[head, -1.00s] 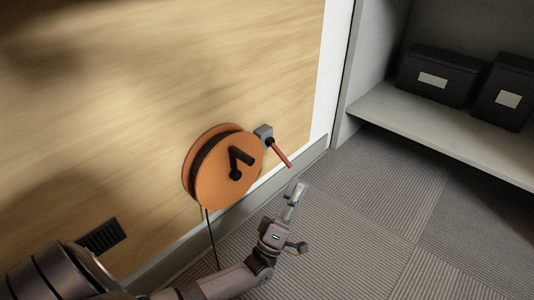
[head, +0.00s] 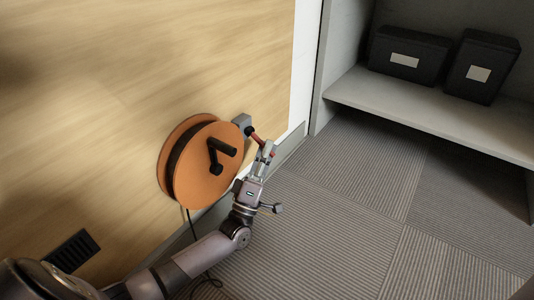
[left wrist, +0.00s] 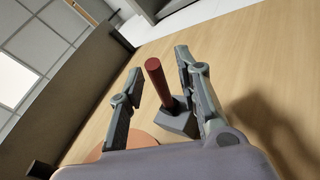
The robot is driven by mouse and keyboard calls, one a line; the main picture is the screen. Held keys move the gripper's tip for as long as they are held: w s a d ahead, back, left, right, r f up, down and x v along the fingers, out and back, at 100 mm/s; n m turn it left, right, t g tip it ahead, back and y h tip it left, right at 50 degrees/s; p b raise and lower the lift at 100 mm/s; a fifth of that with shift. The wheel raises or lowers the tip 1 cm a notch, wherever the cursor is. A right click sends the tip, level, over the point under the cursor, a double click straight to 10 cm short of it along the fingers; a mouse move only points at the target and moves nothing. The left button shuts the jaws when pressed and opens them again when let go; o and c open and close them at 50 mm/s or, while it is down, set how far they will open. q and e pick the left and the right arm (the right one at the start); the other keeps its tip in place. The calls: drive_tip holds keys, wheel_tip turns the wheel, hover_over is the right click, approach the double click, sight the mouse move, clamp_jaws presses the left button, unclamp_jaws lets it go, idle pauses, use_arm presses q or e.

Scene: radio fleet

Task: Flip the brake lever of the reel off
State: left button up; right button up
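The orange reel (head: 205,178) with a black crank handle (head: 222,150) is mounted on the wooden wall panel. Beside its upper right is a grey bracket (head: 241,121) with the red brake lever (head: 255,137), which slants down to the right. My left gripper (head: 268,150) is at the lever's outer end. In the left wrist view the red lever (left wrist: 155,80) stands between the two open fingers (left wrist: 160,75), with a gap on each side, rising from its grey block (left wrist: 178,122). The reel's orange edge (left wrist: 125,146) shows below. My right gripper is not in view.
A grey shelf (head: 430,113) at the right holds two black boxes (head: 408,54) with white labels. A dark vent (head: 73,251) is in the panel at lower left. A black cable hangs from the reel. The carpet floor (head: 340,220) is clear.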

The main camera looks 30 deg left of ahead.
use_arm(q)
drive_tip(key=shift+w+r, duration=0.25)
drive_tip(key=shift+c, duration=0.3)
clamp_jaws()
idle(0.5)
